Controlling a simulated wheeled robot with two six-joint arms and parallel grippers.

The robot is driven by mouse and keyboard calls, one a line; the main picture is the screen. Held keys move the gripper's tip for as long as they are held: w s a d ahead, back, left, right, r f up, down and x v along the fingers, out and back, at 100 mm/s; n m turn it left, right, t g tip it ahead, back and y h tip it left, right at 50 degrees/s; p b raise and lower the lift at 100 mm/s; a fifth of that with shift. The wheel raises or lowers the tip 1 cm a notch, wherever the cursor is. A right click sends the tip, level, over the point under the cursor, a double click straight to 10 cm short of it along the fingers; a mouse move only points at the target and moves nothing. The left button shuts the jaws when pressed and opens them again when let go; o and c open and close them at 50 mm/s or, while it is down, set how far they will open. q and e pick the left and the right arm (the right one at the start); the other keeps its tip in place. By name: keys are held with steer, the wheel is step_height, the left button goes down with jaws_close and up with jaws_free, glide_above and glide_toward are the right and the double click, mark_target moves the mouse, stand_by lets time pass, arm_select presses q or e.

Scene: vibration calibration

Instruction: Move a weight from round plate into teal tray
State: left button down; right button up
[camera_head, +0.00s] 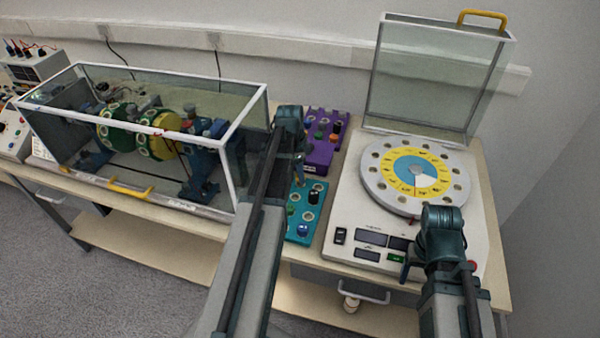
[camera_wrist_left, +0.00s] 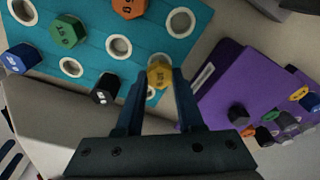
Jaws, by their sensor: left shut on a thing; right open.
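The teal tray (camera_head: 304,226) lies mid-table, partly hidden by my left arm; it also shows in the left wrist view (camera_wrist_left: 95,42), with green, orange, blue and black weights and several empty white-rimmed holes. My left gripper (camera_wrist_left: 160,80) is shut on a yellow weight (camera_wrist_left: 159,74) at the tray's edge, near a hole; I cannot tell whether the weight touches the tray. In the head view the left gripper (camera_head: 299,172) points down over the tray. The round plate (camera_head: 372,184), with a yellow and blue face, sits on a white machine. My right gripper (camera_head: 406,268) is open over the machine's front.
A purple tray (camera_head: 318,155) with several weights stands behind the teal tray. A clear-walled case (camera_head: 190,205) with machinery fills the left of the table. A raised clear lid (camera_head: 430,75) with a yellow handle stands behind the round plate.

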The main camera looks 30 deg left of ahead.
arm_select(q)
steer(key=shift+f+b, duration=0.9)
steer(key=shift+f, duration=0.05)
stand_by(0.8)
steer(key=shift+c, duration=2.2)
jaws_free()
steer(key=shift+r, duration=0.15)
step_height(320, 180, up, 14)
steer(key=s+a+p, duration=0.1)
steer(key=p, duration=1.2)
steer(key=shift+a+f+p, duration=0.15)
steer(key=shift+f+p, duration=0.1)
steer(key=shift+p, duration=0.15)
